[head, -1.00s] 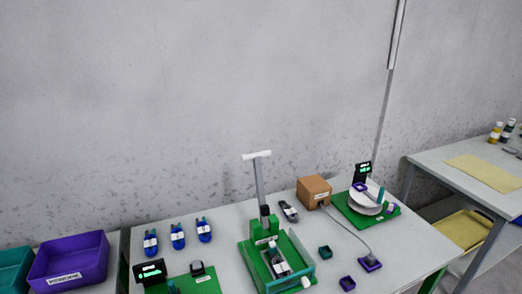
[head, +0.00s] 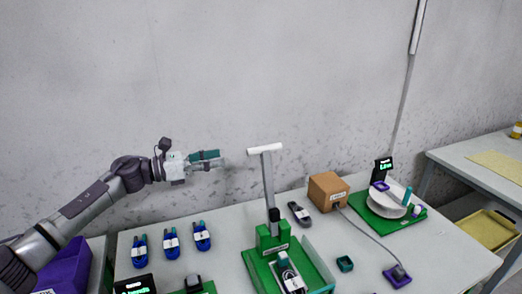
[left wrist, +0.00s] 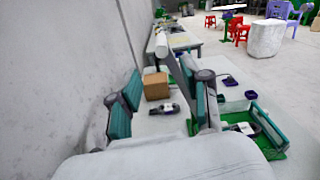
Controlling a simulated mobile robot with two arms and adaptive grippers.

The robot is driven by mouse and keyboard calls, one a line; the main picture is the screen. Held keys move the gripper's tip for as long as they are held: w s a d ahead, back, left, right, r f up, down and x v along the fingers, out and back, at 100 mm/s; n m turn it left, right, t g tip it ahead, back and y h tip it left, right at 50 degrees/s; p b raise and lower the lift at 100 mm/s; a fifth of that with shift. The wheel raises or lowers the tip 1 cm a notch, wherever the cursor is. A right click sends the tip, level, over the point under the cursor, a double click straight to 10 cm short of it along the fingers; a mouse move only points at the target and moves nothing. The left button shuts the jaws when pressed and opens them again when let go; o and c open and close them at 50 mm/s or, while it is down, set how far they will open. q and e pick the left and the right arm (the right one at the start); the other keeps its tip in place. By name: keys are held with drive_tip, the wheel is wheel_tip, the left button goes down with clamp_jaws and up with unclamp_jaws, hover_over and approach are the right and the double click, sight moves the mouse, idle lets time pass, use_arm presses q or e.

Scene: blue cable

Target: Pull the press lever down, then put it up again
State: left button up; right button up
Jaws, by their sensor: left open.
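The press lever (head: 268,185) stands upright on its green press (head: 271,240), with a white crossbar handle (head: 265,149) at its top. My left gripper (head: 222,161) is open and empty, to the left of the handle at about the same height in the head view. In the left wrist view, the white handle (left wrist: 162,43) shows beyond the gap between the teal finger pads, with the grey lever slanting down to the right. The gripper and handle appear apart. My right gripper is not in view.
Several blue devices (head: 171,243) lie on the table left of the press. A cardboard box (head: 327,192) and a green board with a white dish (head: 385,204) stand to the right. A purple bin (head: 72,262) is at the left. Space above the table is free.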

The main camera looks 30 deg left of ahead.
sight(262, 149)
use_arm(q)
drive_tip(key=p+x, duration=0.1)
drive_tip(key=x, duration=0.1)
drive_tip(key=p+x, duration=0.1)
drive_tip(key=x, duration=0.1)
drive_tip(key=shift+d+r, duration=0.15)
drive_tip(key=shift+r, duration=0.25)
drive_tip(key=p+x, duration=0.1)
drive_tip(key=x, duration=0.2)
drive_tip(key=p+x, duration=0.1)
drive_tip(key=x, duration=0.2)
drive_tip(key=p+x, duration=0.1)
drive_tip(key=x, duration=0.1)
drive_tip(key=shift+w+d+f, duration=0.25)
drive_tip(key=shift+w+f, duration=0.05)
drive_tip(key=shift+w, duration=0.05)
drive_tip(key=shift+w+d+f, duration=0.1)
drive_tip(key=shift+w+d, duration=0.15)
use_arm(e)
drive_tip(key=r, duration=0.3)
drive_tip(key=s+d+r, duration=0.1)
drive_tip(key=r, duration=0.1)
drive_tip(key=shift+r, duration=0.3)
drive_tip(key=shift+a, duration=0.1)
use_arm(q)
clamp_jaws()
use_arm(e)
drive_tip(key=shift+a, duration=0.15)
